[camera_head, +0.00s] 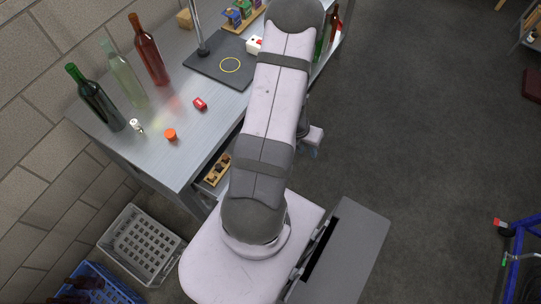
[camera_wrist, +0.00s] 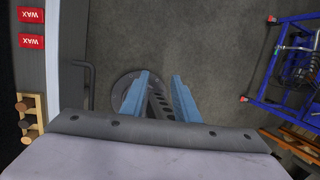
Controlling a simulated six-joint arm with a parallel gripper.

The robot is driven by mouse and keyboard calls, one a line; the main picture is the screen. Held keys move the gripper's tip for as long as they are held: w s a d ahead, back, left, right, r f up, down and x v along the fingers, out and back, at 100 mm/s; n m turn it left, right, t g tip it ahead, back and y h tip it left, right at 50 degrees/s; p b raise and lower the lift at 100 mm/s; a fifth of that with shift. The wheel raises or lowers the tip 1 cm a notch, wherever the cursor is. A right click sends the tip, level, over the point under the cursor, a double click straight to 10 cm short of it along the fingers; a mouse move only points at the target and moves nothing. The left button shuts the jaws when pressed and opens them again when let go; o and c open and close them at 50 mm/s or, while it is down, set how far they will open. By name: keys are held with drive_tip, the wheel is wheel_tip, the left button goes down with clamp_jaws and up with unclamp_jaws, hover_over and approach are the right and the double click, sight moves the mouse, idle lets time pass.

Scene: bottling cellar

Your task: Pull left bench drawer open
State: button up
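In the wrist view a drawer front (camera_wrist: 52,75) of the bench runs up the left side, with a dark bar handle (camera_wrist: 90,85) on its outer face. The drawer looks partly open, since red wax boxes (camera_wrist: 31,41) and a wooden rack (camera_wrist: 30,118) show behind the front. The rack also shows under the bench edge in the head view (camera_head: 217,170). My gripper (camera_wrist: 160,97) has its two blue fingers apart with nothing between them. It is to the right of the handle and not touching it. In the head view my arm hides most of the drawer.
The bench top (camera_head: 205,125) holds a dark green bottle (camera_head: 95,100), a clear bottle (camera_head: 125,75), a red-brown bottle (camera_head: 148,52) and a stand. Crates (camera_head: 143,243) are on the floor at lower left. A blue cart (camera_wrist: 285,65) stands at right. The floor between is clear.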

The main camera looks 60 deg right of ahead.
drive_tip(key=w+a+t+y, duration=0.2)
drive_tip(key=w+a+t, duration=0.25)
drive_tip(key=w, duration=0.55)
drive_tip(key=shift+m, duration=0.3)
drive_tip(key=shift+s+a+b+x, duration=0.15)
drive_tip(key=shift+b+x, duration=0.6)
drive_tip(key=shift+x, duration=0.55)
drive_tip(key=shift+a+b+x, duration=0.15)
drive_tip(key=shift+b+x, duration=0.6)
drive_tip(key=shift+x, duration=0.55)
drive_tip(key=shift+s+a+b+x, duration=0.15)
drive_tip(key=shift+b+x, duration=0.6)
drive_tip(key=shift+x, duration=0.55)
drive_tip(key=shift+f, duration=0.1)
clamp_jaws()
